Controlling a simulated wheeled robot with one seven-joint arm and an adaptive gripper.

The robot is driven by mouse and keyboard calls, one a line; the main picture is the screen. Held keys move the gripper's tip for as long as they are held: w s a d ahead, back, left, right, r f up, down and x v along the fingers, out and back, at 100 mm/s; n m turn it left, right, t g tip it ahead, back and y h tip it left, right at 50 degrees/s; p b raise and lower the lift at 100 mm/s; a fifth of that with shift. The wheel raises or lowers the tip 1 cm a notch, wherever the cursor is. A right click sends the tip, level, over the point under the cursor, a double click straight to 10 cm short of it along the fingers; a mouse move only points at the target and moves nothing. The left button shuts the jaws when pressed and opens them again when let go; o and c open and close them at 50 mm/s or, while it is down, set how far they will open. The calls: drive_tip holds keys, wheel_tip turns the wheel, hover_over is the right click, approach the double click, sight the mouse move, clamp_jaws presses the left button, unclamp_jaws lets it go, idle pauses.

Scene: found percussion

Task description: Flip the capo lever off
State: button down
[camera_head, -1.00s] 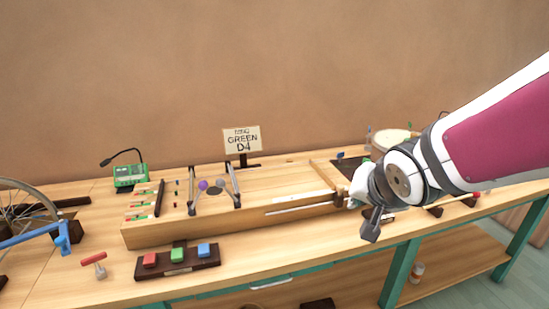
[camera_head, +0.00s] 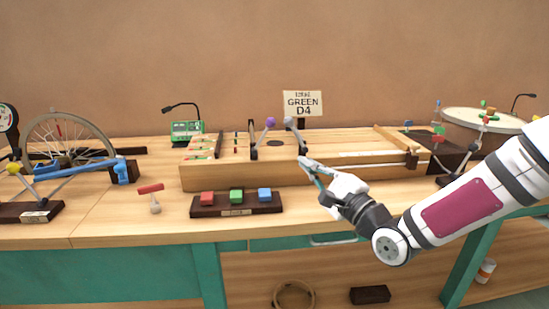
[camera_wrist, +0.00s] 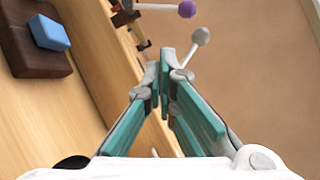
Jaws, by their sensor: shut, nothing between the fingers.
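A long wooden string box (camera_head: 240,177) lies on the bench. Two ball-ended levers stand on it, one with a purple ball (camera_head: 270,122) and one with a pale grey ball (camera_head: 289,121). I cannot tell which is the capo lever. My gripper (camera_head: 304,161) is shut and empty at the box's front edge, by the foot of the grey-ball lever. In the wrist view the grey ball (camera_wrist: 201,36) is just beyond the fingertips (camera_wrist: 167,66), and the purple ball (camera_wrist: 187,9) is farther off. I cannot tell whether the fingertips touch the grey-ball lever's rod.
A dark block with red, green and blue buttons (camera_head: 237,211) stands in front of the box. A red-handled mallet (camera_head: 152,190) is to its left. A sign (camera_head: 302,103) reading "GREEN D4" stands behind. A drum (camera_head: 485,119) is at right, a wheel (camera_head: 62,140) at left.

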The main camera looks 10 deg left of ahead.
drive_tip(key=m+t, duration=0.1)
drive_tip(key=m+y+b, duration=0.1)
drive_tip(key=shift+s+r+m+t, duration=0.3)
drive_tip(key=shift+s+r+t, duration=0.05)
drive_tip(key=shift+s+t, duration=0.05)
drive_tip(key=shift+a, duration=0.1)
drive_tip(key=b+x, duration=0.3)
drive_tip(key=x, duration=0.7)
drive_tip(key=shift+r, duration=0.1)
